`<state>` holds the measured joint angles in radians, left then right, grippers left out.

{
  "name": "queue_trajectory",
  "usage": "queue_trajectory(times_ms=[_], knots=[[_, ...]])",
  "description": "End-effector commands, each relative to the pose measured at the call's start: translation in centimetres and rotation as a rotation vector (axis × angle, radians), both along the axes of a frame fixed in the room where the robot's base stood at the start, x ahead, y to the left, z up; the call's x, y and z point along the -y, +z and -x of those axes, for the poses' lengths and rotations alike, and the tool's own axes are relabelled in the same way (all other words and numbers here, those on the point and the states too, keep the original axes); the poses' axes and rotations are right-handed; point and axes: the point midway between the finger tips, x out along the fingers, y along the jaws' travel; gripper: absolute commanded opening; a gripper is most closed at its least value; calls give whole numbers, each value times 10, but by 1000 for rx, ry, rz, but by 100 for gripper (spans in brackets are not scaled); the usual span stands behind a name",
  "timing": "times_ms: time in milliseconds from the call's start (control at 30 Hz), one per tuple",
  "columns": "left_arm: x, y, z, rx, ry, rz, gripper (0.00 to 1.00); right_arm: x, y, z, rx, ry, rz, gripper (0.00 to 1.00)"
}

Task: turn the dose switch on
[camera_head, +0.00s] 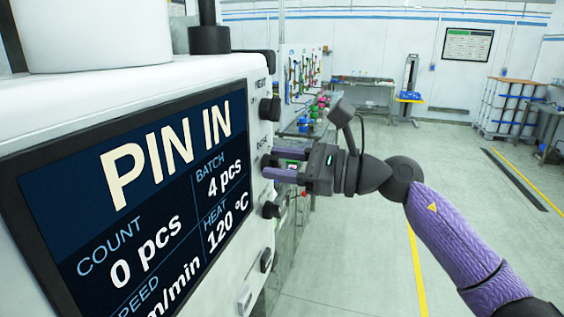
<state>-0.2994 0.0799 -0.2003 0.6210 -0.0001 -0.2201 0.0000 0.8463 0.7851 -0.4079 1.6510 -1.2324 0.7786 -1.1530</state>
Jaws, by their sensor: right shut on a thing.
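The machine's white side panel (261,140) carries a column of dark controls at its right edge. My right gripper (283,170) reaches in from the right to the control in the middle of that column. Its two purple-lined fingers are shut on this control, which I take to be the dose switch. The fingers hide most of it, so its turn position cannot be told. The small label above it is blurred. The screen (165,190) reads PIN IN, count 0 pcs, batch 4 pcs and heat 120 °C. My left gripper is not in view.
A dark heat knob (270,108) sits above my gripper and another knob (271,210) just below. A dark switch (266,260) and a light one (245,298) are lower. A workbench (363,84) and drums (509,105) stand far back. The floor at right is open.

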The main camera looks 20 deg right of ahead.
Motion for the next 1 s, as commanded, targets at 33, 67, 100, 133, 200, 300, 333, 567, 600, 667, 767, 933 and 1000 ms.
queue_trajectory(times_ms=[33,67,100,133,200,300,333,567,600,667,767,933,1000], knots=[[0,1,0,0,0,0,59,0,1,0,-19,-2,-14,0],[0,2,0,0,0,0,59,1,2,0,-36,-2,-25,0],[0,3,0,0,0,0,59,1,2,0,-60,-1,-41,0],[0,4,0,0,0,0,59,1,2,-1,-79,-1,-54,0],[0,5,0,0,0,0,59,1,2,-1,-130,0,-89,0],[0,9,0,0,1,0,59,1,3,-1,-207,-1,-140,0],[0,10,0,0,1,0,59,1,3,-2,-231,-2,-158,0],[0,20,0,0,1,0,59,2,4,-3,-412,-1,-280,0],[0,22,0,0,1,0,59,2,4,-3,-442,-2,-301,0],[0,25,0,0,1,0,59,2,4,-3,-486,-1,-331,0],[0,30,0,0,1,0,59,3,4,-4,-556,-1,-379,0],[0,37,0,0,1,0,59,3,4,-4,-660,-2,-449,0],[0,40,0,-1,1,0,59,3,4,-5,-694,-2,-474,0]])
